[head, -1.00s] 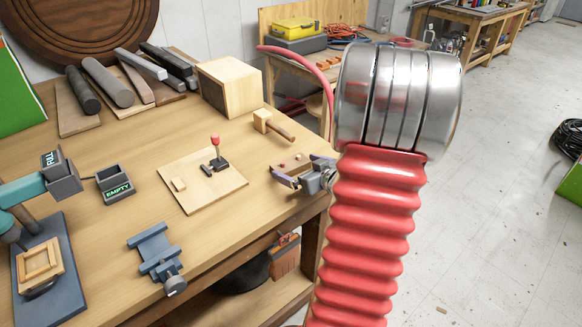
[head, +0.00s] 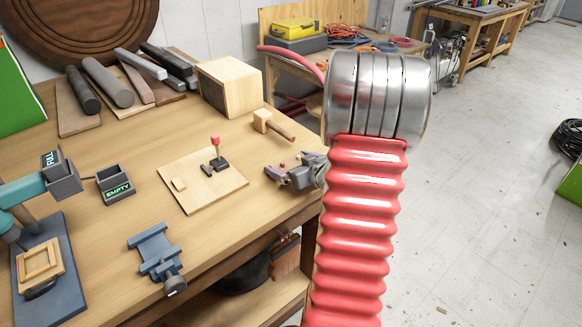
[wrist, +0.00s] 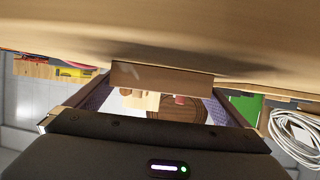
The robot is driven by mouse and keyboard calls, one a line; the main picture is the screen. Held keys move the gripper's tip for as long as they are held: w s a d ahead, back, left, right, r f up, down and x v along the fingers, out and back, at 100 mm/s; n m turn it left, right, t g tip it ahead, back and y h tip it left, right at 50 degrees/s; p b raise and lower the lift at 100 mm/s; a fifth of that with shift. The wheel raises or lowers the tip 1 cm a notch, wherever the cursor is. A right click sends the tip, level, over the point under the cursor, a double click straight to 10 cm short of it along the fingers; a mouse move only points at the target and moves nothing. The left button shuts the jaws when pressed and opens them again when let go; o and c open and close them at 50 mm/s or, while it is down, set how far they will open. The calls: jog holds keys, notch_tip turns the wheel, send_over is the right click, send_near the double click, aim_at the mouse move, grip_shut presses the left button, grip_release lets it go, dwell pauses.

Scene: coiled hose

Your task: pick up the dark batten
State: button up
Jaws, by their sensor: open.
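Long dark pieces lie among bars and boards at the back left of the bench in the head view. A dark batten (head: 166,62) lies there beside a lighter grey bar; I cannot tell for sure which dark piece is the named one. My gripper (head: 285,168) is open above the bench's right edge, well to the right of and nearer than these pieces. Its two purple-grey fingers point left, apart from each other. In the wrist view the patterned finger pads (wrist: 160,104) stand wide apart, with a plain wooden strip across the gap. I cannot tell what that strip is.
A wooden box (head: 230,86) and a mallet (head: 272,124) stand between my gripper and the bars. A board with a red-knobbed lever (head: 216,150), a small dark bin (head: 115,184) and a blue vise (head: 156,255) occupy the bench. Bare bench top lies between them.

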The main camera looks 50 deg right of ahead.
aim_at(290, 162)
jog(key=shift+c, duration=0.4)
jog(key=c, duration=0.8)
jog(key=shift+o, duration=0.2)
jog(key=shift+r, duration=0.1)
notch_tip(290, 162, up, 10)
jog(key=shift+f, duration=0.1)
dwell(0.4)
